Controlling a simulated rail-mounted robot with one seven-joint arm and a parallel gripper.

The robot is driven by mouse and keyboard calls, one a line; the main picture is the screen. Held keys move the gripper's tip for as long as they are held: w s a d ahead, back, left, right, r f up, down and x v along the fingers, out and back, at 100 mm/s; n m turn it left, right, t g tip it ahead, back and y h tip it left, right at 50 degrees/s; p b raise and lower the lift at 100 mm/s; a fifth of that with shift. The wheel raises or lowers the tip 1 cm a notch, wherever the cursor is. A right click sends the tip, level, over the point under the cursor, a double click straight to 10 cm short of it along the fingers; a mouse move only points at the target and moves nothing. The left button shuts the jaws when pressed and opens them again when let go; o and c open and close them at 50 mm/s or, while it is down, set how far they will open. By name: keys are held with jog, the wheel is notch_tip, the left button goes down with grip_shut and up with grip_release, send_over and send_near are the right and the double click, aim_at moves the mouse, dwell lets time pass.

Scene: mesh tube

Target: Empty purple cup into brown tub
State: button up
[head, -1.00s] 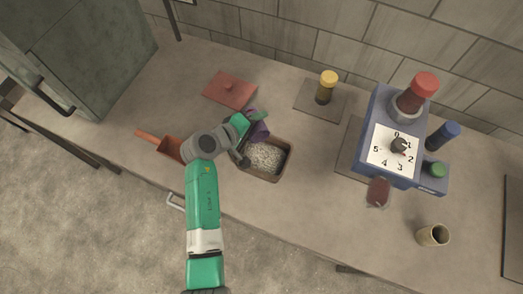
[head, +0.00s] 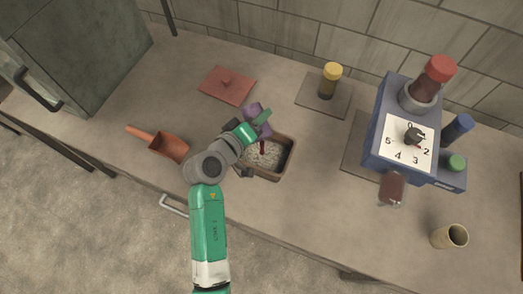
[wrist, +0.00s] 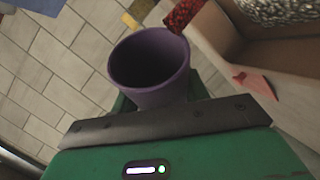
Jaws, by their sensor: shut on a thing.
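The purple cup (head: 251,113) is held tilted over the back left edge of the brown tub (head: 272,178). My gripper (head: 257,121) is shut on the cup, partly covering it in the head view. In the wrist view the cup (wrist: 150,68) shows its mouth and a dark inside; I cannot tell whether anything is left in it. A dark red grainy mass (wrist: 183,13) shows beyond the cup's rim, beside the tub's wall (wrist: 235,75). In the head view the dark red matter (head: 262,147) is over the pale grains (head: 268,160) in the tub.
A red lid (head: 227,86) lies behind and left of the tub. An orange scoop (head: 167,146) lies to the left. A yellow-capped jar (head: 329,82) stands behind on a mat. A blue dial machine (head: 402,135) and a tan cup (head: 450,237) are on the right.

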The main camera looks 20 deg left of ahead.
jog(key=shift+r, duration=0.1)
jog(key=shift+s+d+m+t+b, duration=0.3)
jog(key=shift+m+t+b, duration=0.35)
jog(key=shift+b, duration=1.2)
jog(key=shift+d+r+m+b, duration=0.1)
jog(key=shift+m+b, duration=0.15)
jog(key=shift+b, duration=0.55)
jog(key=shift+s+r+t+b, duration=0.2)
jog(key=shift+t+b, duration=0.15)
jog(key=shift+b, duration=0.35)
jog(key=shift+d+r+m+b, duration=0.2)
jog(key=shift+m+b, duration=0.3)
jog(key=shift+b, duration=0.1)
